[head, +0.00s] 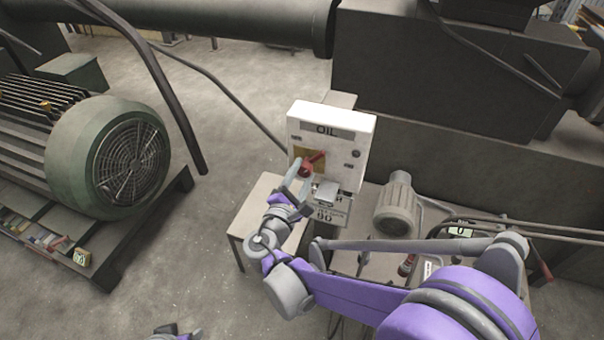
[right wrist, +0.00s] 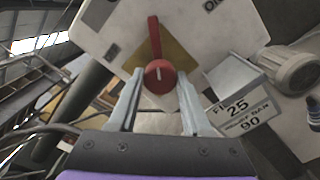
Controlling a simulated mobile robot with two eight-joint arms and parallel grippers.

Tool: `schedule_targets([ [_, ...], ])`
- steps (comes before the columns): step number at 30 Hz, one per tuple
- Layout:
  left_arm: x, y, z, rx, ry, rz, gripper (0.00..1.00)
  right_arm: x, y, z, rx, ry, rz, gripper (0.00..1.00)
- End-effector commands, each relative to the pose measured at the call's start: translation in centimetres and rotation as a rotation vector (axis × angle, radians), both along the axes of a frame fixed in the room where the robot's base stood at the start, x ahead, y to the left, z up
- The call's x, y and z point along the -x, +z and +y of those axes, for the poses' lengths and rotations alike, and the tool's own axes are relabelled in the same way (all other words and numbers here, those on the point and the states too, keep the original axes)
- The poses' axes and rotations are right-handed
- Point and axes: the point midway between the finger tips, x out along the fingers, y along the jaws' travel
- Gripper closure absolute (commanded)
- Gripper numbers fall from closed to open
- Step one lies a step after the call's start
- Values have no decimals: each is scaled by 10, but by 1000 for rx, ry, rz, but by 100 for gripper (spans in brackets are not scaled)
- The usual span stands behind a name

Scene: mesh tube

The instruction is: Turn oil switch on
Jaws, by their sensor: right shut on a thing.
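The oil switch is a red rotary knob (head: 315,161) on a yellow plate on the front of a white box (head: 355,128) labelled OIL. In the right wrist view the red knob (right wrist: 159,76) shows its round hub with a white mark, and its lever points up in the picture. My right gripper (head: 299,174) is at the knob, its two grey fingers on either side of the hub. It also shows in the right wrist view (right wrist: 158,90), shut on the knob.
A label plate (head: 325,211) and a grey cover (head: 326,191) sit below the knob. A grey motor (head: 398,205) stands to the right, a large green motor (head: 108,155) to the left. A pale small table (head: 262,200) stands left of the box. Open floor lies between.

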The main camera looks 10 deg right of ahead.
Motion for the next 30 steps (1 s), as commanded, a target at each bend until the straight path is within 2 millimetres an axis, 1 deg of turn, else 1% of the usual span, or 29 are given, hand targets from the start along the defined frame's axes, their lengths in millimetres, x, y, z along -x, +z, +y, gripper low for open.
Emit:
schedule_targets([
  [18, 0, 1, 0, 0, 0, 0, 50, 0, 0, 0, -480, -1, -323, 100],
  [24, 0, 2, 0, 0, 0, -1, 50, 0, 0, 0, -607, -1, -409, 100],
  [30, 0, 2, 0, 0, 0, -1, 50, 0, 0, 0, -697, -1, -470, 100],
])
